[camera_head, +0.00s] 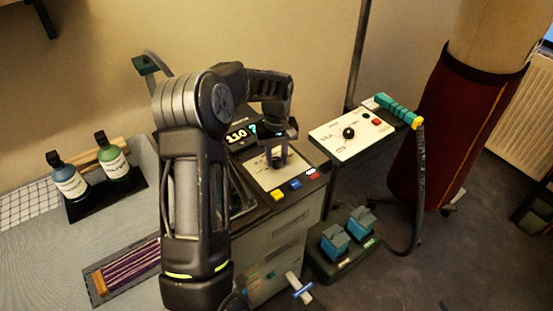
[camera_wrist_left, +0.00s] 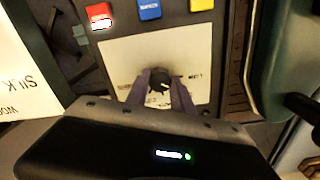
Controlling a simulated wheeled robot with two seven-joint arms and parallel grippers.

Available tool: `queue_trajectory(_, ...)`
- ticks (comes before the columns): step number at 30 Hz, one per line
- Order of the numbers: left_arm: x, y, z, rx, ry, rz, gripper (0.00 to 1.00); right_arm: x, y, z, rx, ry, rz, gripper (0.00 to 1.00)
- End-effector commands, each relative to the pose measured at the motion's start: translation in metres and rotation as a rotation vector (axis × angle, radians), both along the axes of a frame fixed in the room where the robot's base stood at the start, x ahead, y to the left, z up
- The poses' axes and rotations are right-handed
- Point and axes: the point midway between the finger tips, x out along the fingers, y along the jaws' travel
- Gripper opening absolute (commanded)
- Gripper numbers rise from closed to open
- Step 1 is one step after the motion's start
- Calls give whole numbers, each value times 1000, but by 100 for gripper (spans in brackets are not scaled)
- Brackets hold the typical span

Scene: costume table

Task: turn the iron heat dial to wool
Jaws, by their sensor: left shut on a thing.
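A black heat dial (camera_wrist_left: 160,83) with a pale pointer mark sits on a white plate (camera_wrist_left: 118,60) on the iron station's top. The printing around the dial is too blurred to read. My left gripper (camera_wrist_left: 160,88) points down at the plate with one finger on each side of the dial, shut on it. In the head view my left gripper (camera_head: 277,160) stands over the same white plate (camera_head: 265,180) and mostly hides the dial. A lit display (camera_head: 237,136) behind it reads about 210. My right gripper is not in view.
Yellow (camera_head: 277,195), blue (camera_head: 295,184) and red (camera_head: 313,174) buttons line the plate's edge. A second panel with a black knob (camera_head: 348,132) and a teal handle (camera_head: 397,110) stands to the right. Two bottles (camera_head: 115,160) stand left.

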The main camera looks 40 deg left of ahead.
Motion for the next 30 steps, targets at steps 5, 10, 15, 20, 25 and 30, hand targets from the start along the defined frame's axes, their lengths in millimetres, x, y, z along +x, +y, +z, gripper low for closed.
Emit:
queue_trajectory(5, 1, 0, -1, 1, -3, -166, 0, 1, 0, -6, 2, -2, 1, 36)
queue_trajectory(10, 1, 0, 0, 2, -3, -327, 0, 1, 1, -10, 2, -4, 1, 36)
queue_trajectory(15, 1, 0, 0, 1, -1, -488, 0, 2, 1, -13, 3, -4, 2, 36)
queue_trajectory(20, 1, 0, 0, 1, -1, -640, 0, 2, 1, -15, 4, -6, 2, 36)
queue_trajectory(25, 1, 0, 0, 2, -2, -787, 0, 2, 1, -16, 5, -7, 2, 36)
queue_trajectory(30, 1, 0, 1, 2, -2, -900, 0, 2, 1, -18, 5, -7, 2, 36)
